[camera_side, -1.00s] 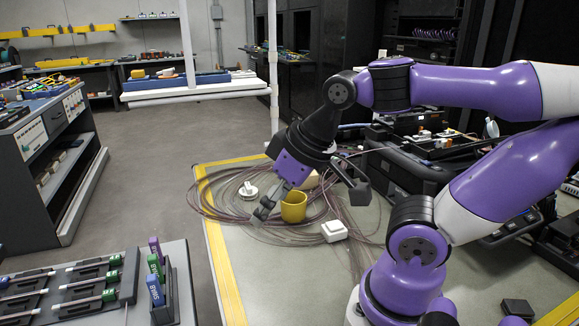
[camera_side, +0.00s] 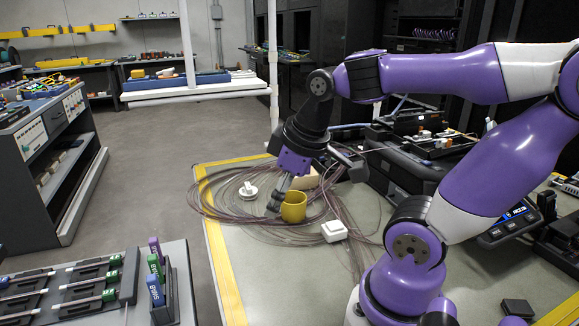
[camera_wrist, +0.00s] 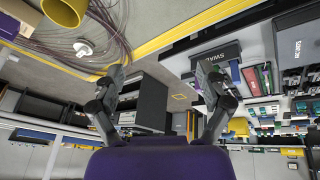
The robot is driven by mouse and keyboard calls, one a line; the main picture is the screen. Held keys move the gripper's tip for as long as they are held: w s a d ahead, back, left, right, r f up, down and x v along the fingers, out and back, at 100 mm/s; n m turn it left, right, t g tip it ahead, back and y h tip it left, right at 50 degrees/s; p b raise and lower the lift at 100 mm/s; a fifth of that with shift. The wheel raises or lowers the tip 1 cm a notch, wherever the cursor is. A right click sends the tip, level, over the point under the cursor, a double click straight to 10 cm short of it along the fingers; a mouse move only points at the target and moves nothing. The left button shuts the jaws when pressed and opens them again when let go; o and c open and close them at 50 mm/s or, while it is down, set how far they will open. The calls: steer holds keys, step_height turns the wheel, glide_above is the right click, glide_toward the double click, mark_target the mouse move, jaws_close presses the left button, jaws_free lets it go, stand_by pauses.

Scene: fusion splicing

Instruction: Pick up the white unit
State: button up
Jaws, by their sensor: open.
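A small white square box (camera_side: 334,231) lies on the grey table, right of a yellow cup (camera_side: 293,207). A white round piece with a raised part (camera_side: 248,190) lies among the cable coils, left of the cup; it also shows in the wrist view (camera_wrist: 83,49). I cannot tell which is the white unit. My gripper (camera_side: 275,200) is open and empty beside the cup, between it and the round piece in the picture. In the wrist view its fingers (camera_wrist: 162,82) are spread apart. The cup shows at that view's top left (camera_wrist: 65,11).
Thin brown cables (camera_side: 225,205) lie in loose loops around the cup and white pieces. A cream block (camera_side: 305,180) sits behind the cup. Black equipment cases (camera_side: 400,165) stand on the right. The table's front, near its yellow edge strip (camera_side: 226,285), is clear.

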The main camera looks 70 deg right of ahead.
steer(key=d+f+n+g, duration=0.2)
steer(key=d+n, duration=0.1)
steer(key=d, duration=0.5)
steer(key=n+g, duration=0.2)
steer(key=n, duration=0.2)
glide_above(335, 224)
steer(key=shift+y, duration=0.4)
step_height(335, 224, down, 9)
steer(key=shift+w+r, duration=0.15)
steer(key=shift+r, duration=0.05)
steer(key=shift+f, duration=2.8)
steer(key=c, duration=1.2)
